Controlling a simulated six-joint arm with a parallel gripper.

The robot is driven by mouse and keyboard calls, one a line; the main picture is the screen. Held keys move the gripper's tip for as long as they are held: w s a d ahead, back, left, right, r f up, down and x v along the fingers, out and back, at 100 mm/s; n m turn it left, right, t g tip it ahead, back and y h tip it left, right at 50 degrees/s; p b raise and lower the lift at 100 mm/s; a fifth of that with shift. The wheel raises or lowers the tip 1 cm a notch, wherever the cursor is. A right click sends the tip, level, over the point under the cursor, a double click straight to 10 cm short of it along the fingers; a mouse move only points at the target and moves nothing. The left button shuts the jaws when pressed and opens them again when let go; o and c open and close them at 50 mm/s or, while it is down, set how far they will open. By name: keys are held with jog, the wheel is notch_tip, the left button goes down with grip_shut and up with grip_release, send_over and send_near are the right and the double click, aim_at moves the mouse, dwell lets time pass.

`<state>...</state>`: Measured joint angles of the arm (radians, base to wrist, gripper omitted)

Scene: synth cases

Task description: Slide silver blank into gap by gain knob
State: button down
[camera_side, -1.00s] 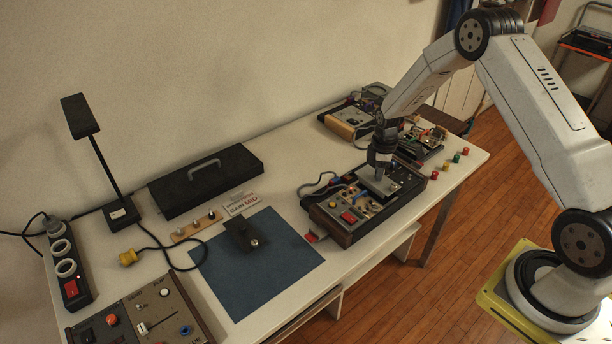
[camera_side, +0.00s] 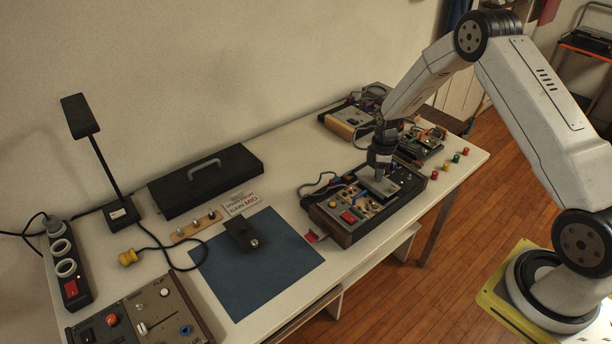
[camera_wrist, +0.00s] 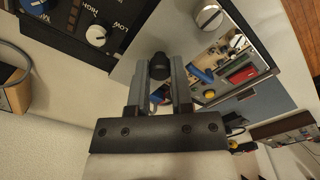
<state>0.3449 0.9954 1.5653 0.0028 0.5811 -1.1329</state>
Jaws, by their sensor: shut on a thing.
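My gripper (camera_side: 381,172) is over the synth case (camera_side: 345,236), right of its middle. It is shut on the silver blank (camera_side: 378,187), a flat grey plate with a dark knob-like grip. In the wrist view my gripper's fingers (camera_wrist: 162,80) close around that dark grip, and the silver blank (camera_wrist: 140,68) spreads out beyond it. A pale knob (camera_wrist: 96,35) on a black panel marked LOW and HIGH is just left of the blank; I cannot read its name.
Controls, including a red button (camera_side: 349,217), sit left of the blank. A black plate (camera_side: 240,233) lies on the blue mat (camera_side: 270,262). A card reading GAIN MID (camera_side: 241,204) lies behind it. Other electronics (camera_side: 425,141) stand close behind my gripper.

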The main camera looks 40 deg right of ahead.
jog(key=shift+f, duration=1.85)
jog(key=shift+c, duration=2.2)
grip_release()
jog(key=shift+r, duration=0.15)
jog(key=shift+r, duration=3.8)
